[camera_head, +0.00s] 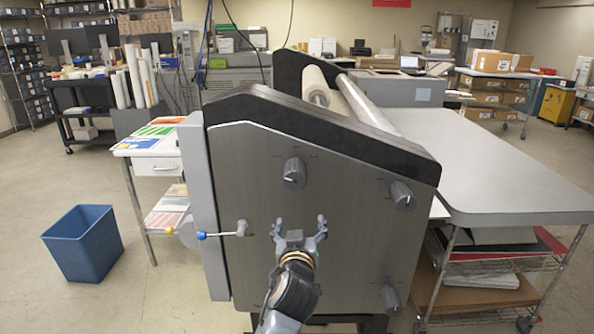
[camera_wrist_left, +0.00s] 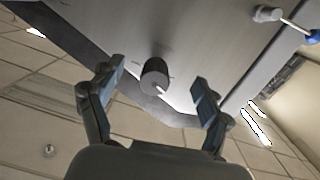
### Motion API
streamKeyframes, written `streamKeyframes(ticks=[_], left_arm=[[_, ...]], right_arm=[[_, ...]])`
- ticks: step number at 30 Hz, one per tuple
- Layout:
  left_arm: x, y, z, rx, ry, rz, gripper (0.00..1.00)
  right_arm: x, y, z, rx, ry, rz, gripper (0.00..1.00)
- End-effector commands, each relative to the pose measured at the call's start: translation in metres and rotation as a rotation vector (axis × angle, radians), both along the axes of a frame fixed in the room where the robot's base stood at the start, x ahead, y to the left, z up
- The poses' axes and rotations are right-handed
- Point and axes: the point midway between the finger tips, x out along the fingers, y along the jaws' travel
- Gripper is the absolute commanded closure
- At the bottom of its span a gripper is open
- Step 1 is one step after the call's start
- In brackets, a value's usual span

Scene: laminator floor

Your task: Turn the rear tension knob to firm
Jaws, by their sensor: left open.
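The laminator's dark side panel (camera_head: 330,220) carries several grey round knobs. One knob (camera_head: 294,172) sits at the upper middle, one knob (camera_head: 402,195) at the upper right and one knob (camera_head: 390,297) at the lower right. Their markings are too small to read, so I cannot tell which is the rear tension knob. My left gripper (camera_head: 300,224) is open and empty, just below the upper-middle knob in the head view. In the left wrist view, a dark knob (camera_wrist_left: 155,76) with a pale pointer line shows between the spread fingers, apart from both. My right gripper is not in view.
A crank lever (camera_head: 222,234) with a blue ball end sticks out left of my gripper; it also shows in the left wrist view (camera_wrist_left: 268,14). A blue bin (camera_head: 82,243) stands at left. A grey table (camera_head: 480,170) adjoins the laminator at right.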

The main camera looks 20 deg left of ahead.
Motion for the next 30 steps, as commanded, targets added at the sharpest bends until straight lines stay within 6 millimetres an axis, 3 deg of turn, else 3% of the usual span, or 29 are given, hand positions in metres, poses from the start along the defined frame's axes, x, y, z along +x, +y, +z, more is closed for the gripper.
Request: streamKeyframes(ticks=[1,3,6,11,19,30], left_arm=[[-0.003,0.003,0.026,-0.017,-0.042,0.016,0.22],[-0.007,0.006,0.047,-0.035,-0.081,0.031,0.22],[-0.007,0.009,0.060,-0.046,-0.104,0.042,0.22],[0.011,0.014,0.063,-0.045,-0.105,0.043,0.22],[0.060,0.028,0.063,-0.042,-0.104,0.042,0.22],[0.111,0.043,0.061,-0.044,-0.104,0.042,0.22]], right_arm=[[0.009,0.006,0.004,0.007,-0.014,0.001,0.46],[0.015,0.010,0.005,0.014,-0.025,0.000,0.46],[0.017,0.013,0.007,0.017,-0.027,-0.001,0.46],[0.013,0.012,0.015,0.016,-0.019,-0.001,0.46],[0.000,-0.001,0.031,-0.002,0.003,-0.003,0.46],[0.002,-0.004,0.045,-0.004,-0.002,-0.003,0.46]])
